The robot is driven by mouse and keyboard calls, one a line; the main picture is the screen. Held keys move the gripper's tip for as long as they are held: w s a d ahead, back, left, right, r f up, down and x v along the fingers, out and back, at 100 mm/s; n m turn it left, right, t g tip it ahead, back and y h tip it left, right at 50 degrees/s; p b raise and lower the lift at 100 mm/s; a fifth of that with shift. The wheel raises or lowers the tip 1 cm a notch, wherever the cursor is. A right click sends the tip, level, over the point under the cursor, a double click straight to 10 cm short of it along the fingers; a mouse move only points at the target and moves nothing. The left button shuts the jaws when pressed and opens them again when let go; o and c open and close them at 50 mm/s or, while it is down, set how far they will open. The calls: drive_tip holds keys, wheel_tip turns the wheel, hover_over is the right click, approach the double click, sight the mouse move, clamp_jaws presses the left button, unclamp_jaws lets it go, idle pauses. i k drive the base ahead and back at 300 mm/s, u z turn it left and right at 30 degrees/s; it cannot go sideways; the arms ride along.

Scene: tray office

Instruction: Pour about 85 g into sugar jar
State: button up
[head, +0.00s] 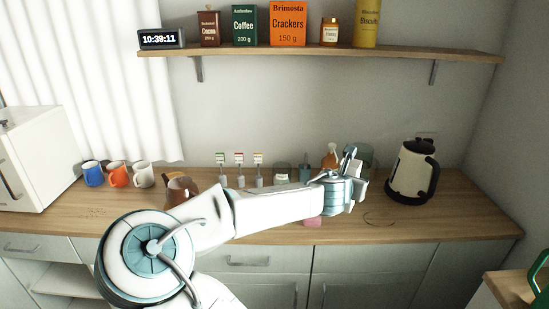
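My gripper (351,165) is over the counter, right of centre, at the end of my arm reaching in from the left. Its fingers are small and overlapped by the wrist, so I cannot tell whether they are open or shut. A brown-orange item (331,155) shows just behind it on the left; I cannot tell whether it is held. A greyish-green jar-like container (367,156) stands behind the gripper, partly hidden. A small jar with a pale label (281,173) stands left of it, its lower part behind my arm. I cannot read which jar is sugar.
A black and white kettle (413,170) stands at right. Blue, orange and white mugs (117,174) stand at left, near a brown pot (181,190). Labelled picks (239,168) and a teal cup (305,173) are behind my arm. A pink item (313,222) lies near the counter's front edge.

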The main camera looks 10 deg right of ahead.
sight(282, 176)
drive_tip(key=i, duration=1)
drive_tip(key=z, duration=0.05)
